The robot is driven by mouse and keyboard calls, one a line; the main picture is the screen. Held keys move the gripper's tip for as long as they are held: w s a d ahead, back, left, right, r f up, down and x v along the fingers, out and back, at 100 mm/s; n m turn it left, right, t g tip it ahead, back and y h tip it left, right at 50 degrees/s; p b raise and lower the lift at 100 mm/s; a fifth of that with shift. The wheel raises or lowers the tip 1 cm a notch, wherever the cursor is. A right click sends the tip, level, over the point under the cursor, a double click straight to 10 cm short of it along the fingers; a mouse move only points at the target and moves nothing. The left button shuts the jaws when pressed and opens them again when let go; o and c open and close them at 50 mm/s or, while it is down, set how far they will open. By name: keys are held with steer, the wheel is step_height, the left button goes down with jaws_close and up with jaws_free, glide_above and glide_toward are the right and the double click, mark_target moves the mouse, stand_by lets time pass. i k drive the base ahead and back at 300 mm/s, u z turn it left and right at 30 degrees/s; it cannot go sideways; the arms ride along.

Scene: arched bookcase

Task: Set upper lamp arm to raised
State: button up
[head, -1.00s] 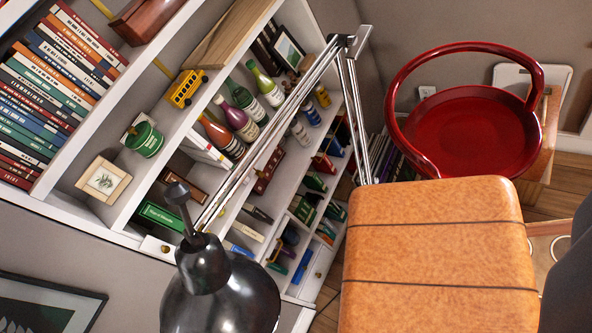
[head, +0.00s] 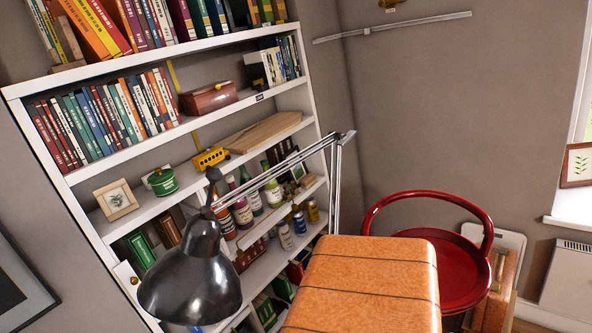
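The desk lamp has a black metal shade (head: 190,285) at the lower left of the head view. Its upper lamp arm (head: 280,172), a pair of thin silver rods, slopes down to the left from the elbow joint (head: 345,136) to the shade. The shade hangs lower than the elbow. The lower lamp arm (head: 336,190) runs steeply down from the elbow. Its foot is hidden behind an orange-brown leather-like block with dark lines (head: 365,285). My gripper does not show in the view, so its distance from the lamp cannot be told.
A white bookcase (head: 205,42) with books, bottles and boxes stands behind the lamp. A red round-backed chair (head: 465,260) is at the right. A wall rail (head: 420,26) and a window sill (head: 565,226) show farther right. Open wall space lies above the chair.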

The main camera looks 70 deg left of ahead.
mark_target(208, 213)
steer(key=k, duration=1.7)
steer(key=u, duration=0.9)
steer(key=i, duration=1.7)
